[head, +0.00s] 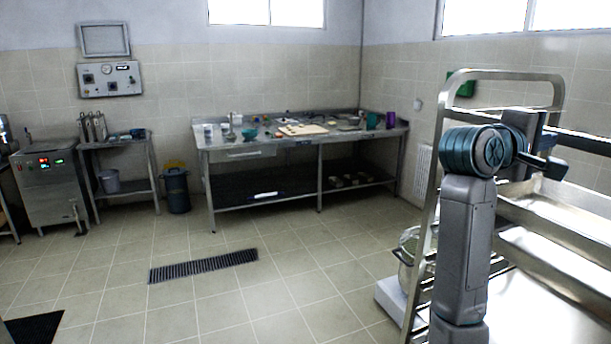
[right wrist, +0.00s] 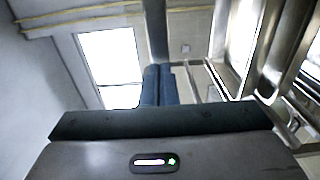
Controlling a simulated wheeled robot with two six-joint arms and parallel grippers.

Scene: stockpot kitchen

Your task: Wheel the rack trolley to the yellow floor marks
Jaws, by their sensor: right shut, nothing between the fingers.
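The rack trolley (head: 505,74) stands close at the right of the head view, a tall metal frame with a rounded top and several shelf runners. Broad metal trays sit in it. My right gripper (head: 550,164) is at the trolley's upper part, partly hidden by my own wrist. In the right wrist view its dark fingers (right wrist: 158,85) are together and empty, with the trolley's metal frame (right wrist: 272,62) to their right. I cannot tell whether the gripper touches the frame. No yellow floor marks show. My left gripper is out of view.
A steel worktable (head: 235,151) with small items stands along the back wall. A dark bin (head: 177,192) and a control cabinet (head: 50,190) are at the left. A pot (head: 408,255) is beside the trolley. The tiled floor in the middle is clear, with a drain grate (head: 203,266).

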